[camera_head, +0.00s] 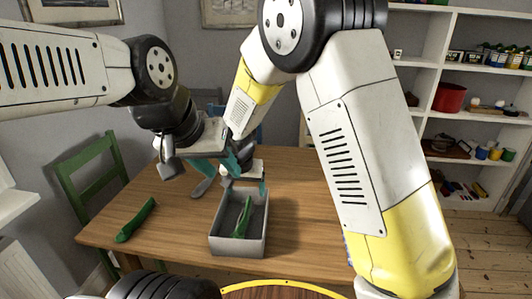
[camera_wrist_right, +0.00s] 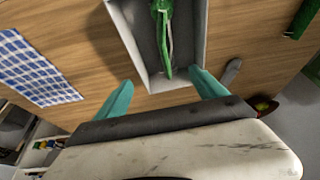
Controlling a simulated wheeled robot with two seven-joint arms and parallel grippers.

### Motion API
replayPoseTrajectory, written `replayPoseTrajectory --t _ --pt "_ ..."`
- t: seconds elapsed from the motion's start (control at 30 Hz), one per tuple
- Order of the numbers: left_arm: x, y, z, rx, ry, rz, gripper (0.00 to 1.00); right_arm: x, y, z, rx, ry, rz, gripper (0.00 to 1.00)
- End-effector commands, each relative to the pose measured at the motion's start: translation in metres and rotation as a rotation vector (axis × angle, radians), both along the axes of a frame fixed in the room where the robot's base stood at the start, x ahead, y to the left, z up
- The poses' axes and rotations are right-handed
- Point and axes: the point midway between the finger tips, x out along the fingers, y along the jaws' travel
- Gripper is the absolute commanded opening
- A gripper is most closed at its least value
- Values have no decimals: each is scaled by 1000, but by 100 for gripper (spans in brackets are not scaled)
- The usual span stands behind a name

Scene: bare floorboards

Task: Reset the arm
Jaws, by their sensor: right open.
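My right gripper (camera_head: 245,178) is above the far end of a grey open box (camera_head: 238,246) on the wooden table. A long green item (camera_head: 243,216) lies inside the box and also shows in the right wrist view (camera_wrist_right: 163,35). My left gripper (camera_head: 215,160) hangs higher, to the left of the right one. Its fingertips overlap the right gripper in the head view, so its opening is unclear.
A second green item (camera_head: 136,220) lies on the table's left. A grey object (camera_head: 206,179) lies beyond the box. A blue-white checked cloth (camera_wrist_right: 35,68) and a dark bowl (camera_wrist_right: 262,106) show in the wrist view. A green chair (camera_head: 88,185) stands left; white shelves (camera_head: 425,75) stand right.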

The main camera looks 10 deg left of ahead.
Motion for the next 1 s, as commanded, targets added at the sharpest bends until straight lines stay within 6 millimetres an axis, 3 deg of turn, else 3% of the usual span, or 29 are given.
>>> replayPoseTrajectory --t 0.13,0.27,0.47,0.6,0.8,1.0 --pt "0 0 0 0 0 0 40 -2 -51 49 58 17 -29 81" --pt "0 0 0 0 0 0 40 -17 -106 95 110 26 -36 81" --pt "0 0 0 0 0 0 40 -61 -182 151 172 2 -20 81" --pt "0 0 0 0 0 0 40 -102 -226 181 195 -40 0 81" --pt "0 0 0 0 0 0 40 -163 -266 203 187 -115 36 81" --pt "0 0 0 0 0 0 40 -198 -280 207 162 -159 62 81"
